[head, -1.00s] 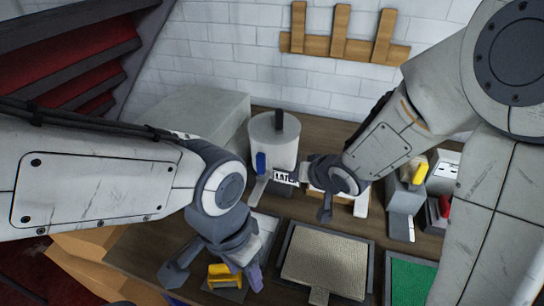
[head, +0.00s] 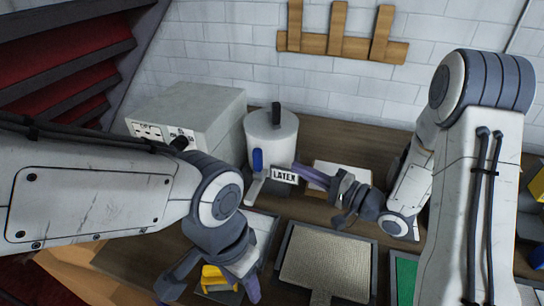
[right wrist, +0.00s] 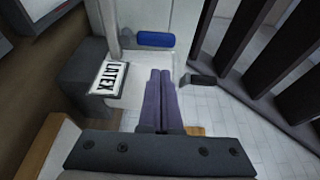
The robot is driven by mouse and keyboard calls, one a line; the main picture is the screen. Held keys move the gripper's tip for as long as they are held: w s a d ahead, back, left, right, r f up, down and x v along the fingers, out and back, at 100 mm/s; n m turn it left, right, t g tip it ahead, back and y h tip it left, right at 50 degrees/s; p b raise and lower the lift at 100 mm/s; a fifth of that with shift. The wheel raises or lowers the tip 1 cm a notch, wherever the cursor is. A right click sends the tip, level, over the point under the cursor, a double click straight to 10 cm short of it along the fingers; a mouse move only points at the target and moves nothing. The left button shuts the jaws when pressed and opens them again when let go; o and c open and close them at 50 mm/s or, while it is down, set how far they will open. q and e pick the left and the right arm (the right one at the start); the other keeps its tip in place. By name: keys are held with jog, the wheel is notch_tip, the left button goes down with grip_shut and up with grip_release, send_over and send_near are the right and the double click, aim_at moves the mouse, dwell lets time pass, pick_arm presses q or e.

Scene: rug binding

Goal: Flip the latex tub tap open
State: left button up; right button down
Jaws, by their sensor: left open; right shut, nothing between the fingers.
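The latex tub (head: 272,135) is a white cylinder with a dark lid knob, standing near the back of the bench. Its tap has a blue lever (head: 257,160), upright in the head view, above a pale spout (head: 256,190). My left gripper (head: 208,290) is open low at the front, around a yellow-topped thing (head: 216,278).
A grey control box (head: 195,115) stands left of the tub. A framed beige rug piece (head: 326,264) lies at front centre, with a green panel (head: 405,280) to its right. A white sheet or block (head: 342,172) lies behind my right gripper.

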aim_at(258, 164)
pick_arm(q)
jog(key=shift+r+p, duration=1.1)
pick_arm(e)
jog(key=x, duration=1)
